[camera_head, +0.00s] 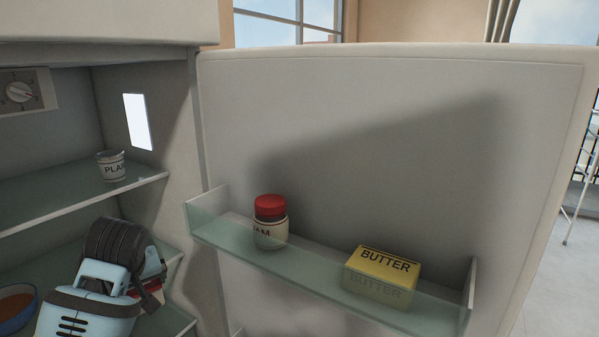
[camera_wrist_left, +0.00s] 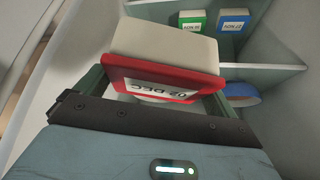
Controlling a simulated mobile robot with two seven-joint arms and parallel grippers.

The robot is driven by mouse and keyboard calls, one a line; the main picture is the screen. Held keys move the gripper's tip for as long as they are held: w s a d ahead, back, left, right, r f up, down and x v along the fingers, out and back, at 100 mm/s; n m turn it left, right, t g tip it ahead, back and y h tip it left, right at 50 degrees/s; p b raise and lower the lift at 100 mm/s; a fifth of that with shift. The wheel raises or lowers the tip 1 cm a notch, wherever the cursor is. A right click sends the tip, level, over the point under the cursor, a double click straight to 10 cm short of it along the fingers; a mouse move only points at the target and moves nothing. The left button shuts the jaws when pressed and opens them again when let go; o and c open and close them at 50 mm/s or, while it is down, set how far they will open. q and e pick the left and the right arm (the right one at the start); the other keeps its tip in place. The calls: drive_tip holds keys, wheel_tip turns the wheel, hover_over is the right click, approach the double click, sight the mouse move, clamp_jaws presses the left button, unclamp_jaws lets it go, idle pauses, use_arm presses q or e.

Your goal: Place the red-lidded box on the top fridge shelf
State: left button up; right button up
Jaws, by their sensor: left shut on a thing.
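The red-lidded box (camera_wrist_left: 168,45) has a pale body and a red lid with a "02 DEC" label; it is tilted in the left wrist view. My left gripper (camera_wrist_left: 155,92) is shut on it, one finger at each side of the lid. In the head view the gripper (camera_head: 150,286) is at lower left, in front of the fridge's lower shelf, hiding most of the box (camera_head: 152,268). The top fridge shelf (camera_head: 60,197) is glass, above and left of the gripper, with a white "PLAIN" cup (camera_head: 111,165) near its right end. My right gripper is not in view.
The open fridge door (camera_head: 400,130) fills the right, its glass rack (camera_head: 310,277) holding a red-capped jar (camera_head: 270,222) and butter (camera_head: 382,275). A blue bowl (camera_head: 14,308) is on the lower shelf. Green-lidded (camera_wrist_left: 196,20) and blue-lidded (camera_wrist_left: 232,22) boxes stand inside. The top shelf left of the cup looks clear.

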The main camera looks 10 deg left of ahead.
sight(147, 288)
use_arm(q)
drive_tip(key=d, duration=0.1)
drive_tip(key=s+d+r+m, duration=0.1)
drive_tip(key=d, duration=0.1)
drive_tip(key=s+d+r+m, duration=0.1)
drive_tip(key=d, duration=0.1)
drive_tip(key=shift+d+r+t+h, duration=0.1)
drive_tip(key=shift+d+t+h, duration=0.05)
drive_tip(key=shift+t+h, duration=0.25)
drive_tip(key=s+d+f+m+t+h, duration=0.1)
drive_tip(key=s+d+f+m+h, duration=0.1)
drive_tip(key=s+d+m, duration=0.35)
drive_tip(key=s+d+f+m+h, duration=0.1)
drive_tip(key=s+d+m+h, duration=0.1)
drive_tip(key=s+d, duration=0.65)
wheel_tip(147, 288, up, 27)
drive_tip(key=s+a+p, duration=0.1)
drive_tip(key=p, duration=2.6)
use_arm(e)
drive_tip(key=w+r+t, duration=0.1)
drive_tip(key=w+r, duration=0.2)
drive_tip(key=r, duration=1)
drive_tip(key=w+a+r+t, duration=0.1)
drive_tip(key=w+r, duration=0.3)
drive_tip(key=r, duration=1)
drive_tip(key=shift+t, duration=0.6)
